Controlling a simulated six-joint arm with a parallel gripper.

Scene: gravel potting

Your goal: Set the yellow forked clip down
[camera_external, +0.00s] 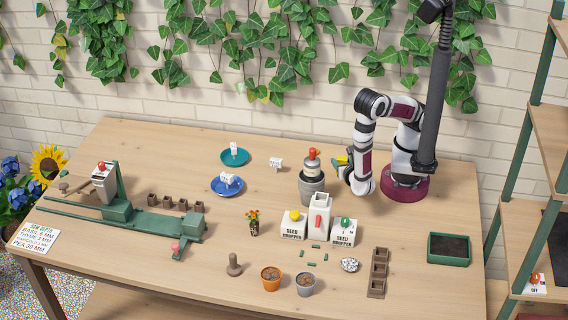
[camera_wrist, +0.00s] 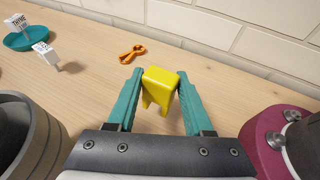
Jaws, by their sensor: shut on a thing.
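The yellow forked clip (camera_wrist: 161,88) is between the two teal fingers of my gripper (camera_wrist: 160,80) in the wrist view, its prongs pointing down toward my palm side. My gripper is shut on it. In the external view my gripper is mostly hidden behind my wrist, and only a bit of yellow from the clip (camera_external: 342,160) shows beside it, near the back of the table and right of the grey pot. Whether the clip touches the wooden table (camera_wrist: 95,88) I cannot tell.
An orange clip-like piece (camera_wrist: 132,54) lies on the table beyond my fingers. A grey pot (camera_wrist: 28,140) stands close on the left. A teal saucer (camera_wrist: 30,38) and a white tag (camera_wrist: 44,54) are farther left. The brick wall (camera_wrist: 230,35) runs behind the table edge.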

